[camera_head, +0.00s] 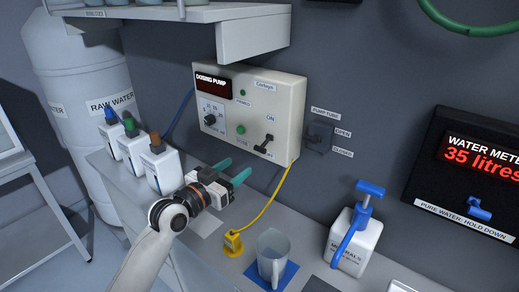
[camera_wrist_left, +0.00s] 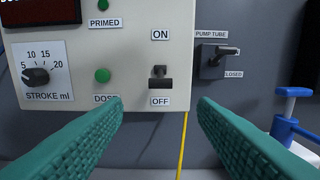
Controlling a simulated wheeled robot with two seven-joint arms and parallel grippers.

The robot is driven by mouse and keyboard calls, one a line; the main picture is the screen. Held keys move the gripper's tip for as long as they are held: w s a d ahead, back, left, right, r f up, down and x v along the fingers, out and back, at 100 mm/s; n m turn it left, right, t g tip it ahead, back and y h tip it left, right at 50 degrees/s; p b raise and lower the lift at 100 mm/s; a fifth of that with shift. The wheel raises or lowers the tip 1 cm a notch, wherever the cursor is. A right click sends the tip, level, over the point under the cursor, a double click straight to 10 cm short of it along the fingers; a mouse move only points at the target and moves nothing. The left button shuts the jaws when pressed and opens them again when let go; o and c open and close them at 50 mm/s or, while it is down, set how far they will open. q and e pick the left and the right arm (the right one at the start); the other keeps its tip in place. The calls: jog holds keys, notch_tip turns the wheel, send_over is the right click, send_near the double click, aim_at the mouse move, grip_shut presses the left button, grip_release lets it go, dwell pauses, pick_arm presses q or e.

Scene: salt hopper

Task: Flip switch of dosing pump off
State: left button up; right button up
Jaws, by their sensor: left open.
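The dosing pump (camera_head: 285,95) is a pale box on the wall with a dark red display. Its black switch (camera_head: 264,144) sits at the lower right of the front, between the ON and OFF labels. In the left wrist view the switch (camera_wrist_left: 160,78) has a crossbar lying lower than its mount, nearer the OFF label; whether it is tilted down or juts straight out is hard to tell. My left gripper (camera_head: 232,170) is open and empty, in front of and below the switch. In the left wrist view its teal fingers (camera_wrist_left: 160,104) are on either side, apart from it.
A stroke dial (camera_wrist_left: 36,76) and green button (camera_wrist_left: 102,75) are left of the switch; a pump tube lever (camera_wrist_left: 222,52) is right. A yellow cable hangs below. Bottles (camera_head: 165,165), a jug (camera_head: 272,255) and a blue-handled dispenser (camera_head: 355,240) stand on the bench.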

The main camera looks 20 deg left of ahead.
aim_at(260, 149)
pick_arm(q)
jog(key=p+x, duration=0.2)
jog(key=x, duration=0.8)
jog(key=shift+w+d+f, duration=0.1)
jog(key=shift+w, duration=0.15)
jog(key=shift+c, duration=0.5)
